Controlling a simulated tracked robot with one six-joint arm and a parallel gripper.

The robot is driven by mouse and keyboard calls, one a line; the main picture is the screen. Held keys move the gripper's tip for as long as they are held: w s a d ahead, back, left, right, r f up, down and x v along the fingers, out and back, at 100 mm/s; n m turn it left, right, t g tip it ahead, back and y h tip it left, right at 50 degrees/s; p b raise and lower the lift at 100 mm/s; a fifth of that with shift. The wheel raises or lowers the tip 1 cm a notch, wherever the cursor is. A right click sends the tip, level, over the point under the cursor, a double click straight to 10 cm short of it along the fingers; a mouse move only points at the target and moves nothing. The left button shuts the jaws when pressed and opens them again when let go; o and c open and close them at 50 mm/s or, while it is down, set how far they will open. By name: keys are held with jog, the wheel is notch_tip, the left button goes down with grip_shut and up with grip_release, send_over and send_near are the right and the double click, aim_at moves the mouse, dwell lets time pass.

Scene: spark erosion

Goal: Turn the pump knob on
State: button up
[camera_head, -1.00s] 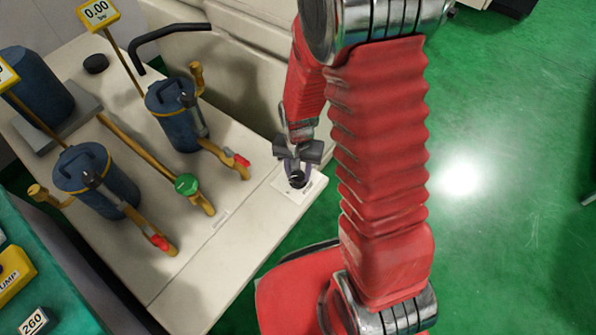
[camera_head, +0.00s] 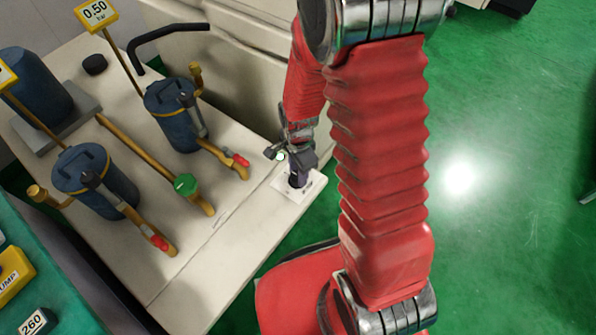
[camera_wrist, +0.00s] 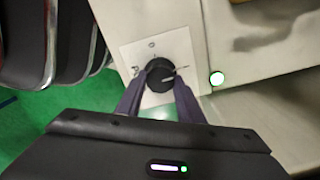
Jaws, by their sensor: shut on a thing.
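The pump knob (camera_wrist: 160,76) is a round black knob with a pale pointer line, on a white plate (camera_wrist: 128,52) with printed marks. In the wrist view its pointer line lies nearly level, toward the right. My gripper (camera_wrist: 159,88) is shut on the knob, one finger on each side. In the head view my gripper (camera_head: 297,182) is at the plate on the bench's right corner and hides most of the knob. A yellow gauge (camera_head: 97,13) reads 0.50 bar.
Two blue canisters (camera_head: 176,115) (camera_head: 95,180) with yellow pipes and red-handled valves stand on the pale bench (camera_head: 215,270) to the left. A green valve wheel (camera_head: 186,185) sits between them. Green floor lies open to the right.

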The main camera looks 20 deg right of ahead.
jog(key=shift+m, duration=0.3)
jog(key=o, duration=1.1)
jog(key=shift+c, duration=0.2)
notch_tip(320, 180, up, 14)
jog(key=shift+f, duration=0.15)
dwell(0.8)
